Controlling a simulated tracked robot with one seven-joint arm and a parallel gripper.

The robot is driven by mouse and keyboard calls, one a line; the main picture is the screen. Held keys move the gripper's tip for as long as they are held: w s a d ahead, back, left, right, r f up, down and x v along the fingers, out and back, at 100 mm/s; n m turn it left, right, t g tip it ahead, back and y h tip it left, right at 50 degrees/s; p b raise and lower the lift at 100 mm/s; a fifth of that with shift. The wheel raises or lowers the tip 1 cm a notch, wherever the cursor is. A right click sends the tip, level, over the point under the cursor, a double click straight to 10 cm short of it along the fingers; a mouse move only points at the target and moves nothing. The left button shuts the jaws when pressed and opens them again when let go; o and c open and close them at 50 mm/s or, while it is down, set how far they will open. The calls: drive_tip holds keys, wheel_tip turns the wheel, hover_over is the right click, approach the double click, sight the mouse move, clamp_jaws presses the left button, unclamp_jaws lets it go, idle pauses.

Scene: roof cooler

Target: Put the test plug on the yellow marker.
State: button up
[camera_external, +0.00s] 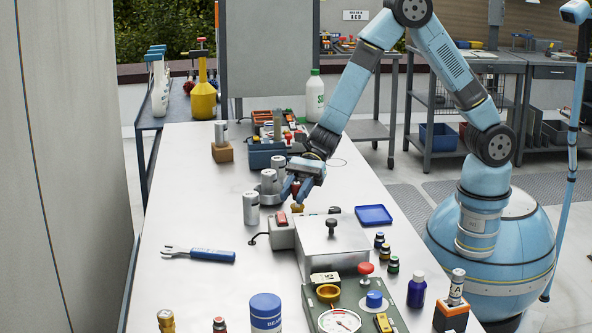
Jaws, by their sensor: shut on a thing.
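My gripper (296,191) is over the middle of the metal table, pointing down, just behind the grey box with a black knob. Its blue fingers are shut on a small dark red thing (296,186), mostly hidden between them; it may be the test plug, but it is too small to be sure. A small orange-yellow patch (297,208) shows right below the fingers; I cannot tell whether it belongs to the held thing. On the green panel (349,297) at the front are a yellow block (383,322) and a yellow-orange ring (328,292). I cannot tell which is the yellow marker.
The grey box (331,240) stands in front of my gripper. Silver cans (251,208) stand close on its left, and a blue bin (266,155) is behind. A blue tray (374,215) and small bottles (380,241) are to the right. The table's left side is mostly clear.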

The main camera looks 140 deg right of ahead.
drive_tip(key=shift+f, duration=0.85)
drive_tip(key=o, duration=1)
drive_tip(key=shift+o, duration=0.2)
